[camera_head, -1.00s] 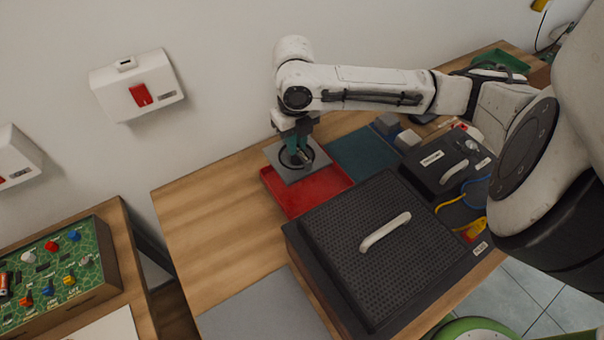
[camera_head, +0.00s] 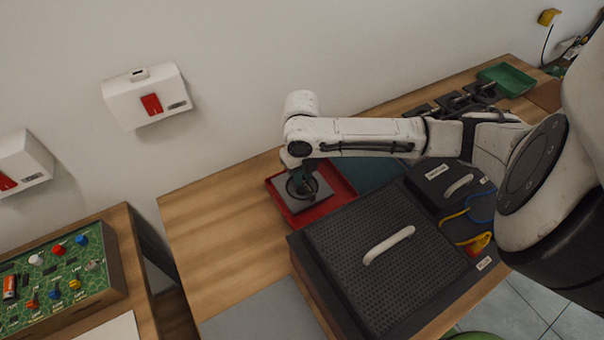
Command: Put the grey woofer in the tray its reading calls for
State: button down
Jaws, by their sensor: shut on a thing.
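The grey woofer (camera_head: 304,204) is a square grey plate with a dark ring, now low within the outline of the red tray (camera_head: 279,187). My gripper (camera_head: 299,188) is over the woofer and shut on it; the fingertips are small and partly hidden by the wrist. I cannot tell whether the woofer touches the tray floor. A green tray (camera_head: 508,77) is at the far right end of the bench. A dark box with a cable and a label (camera_head: 450,188) stands right of the trays; no reading is legible.
A dark teal mat or tray (camera_head: 365,172) lies right of the red tray, partly behind my arm. A large black perforated box with a white handle (camera_head: 380,255) stands in front. Several dark speaker-like parts (camera_head: 466,98) sit near the green tray. Bare wood (camera_head: 215,215) lies left.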

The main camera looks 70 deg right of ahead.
jog(key=shift+f, duration=0.1)
jog(key=c, duration=1.1)
grip_release()
notch_tip(320, 180, up, 12)
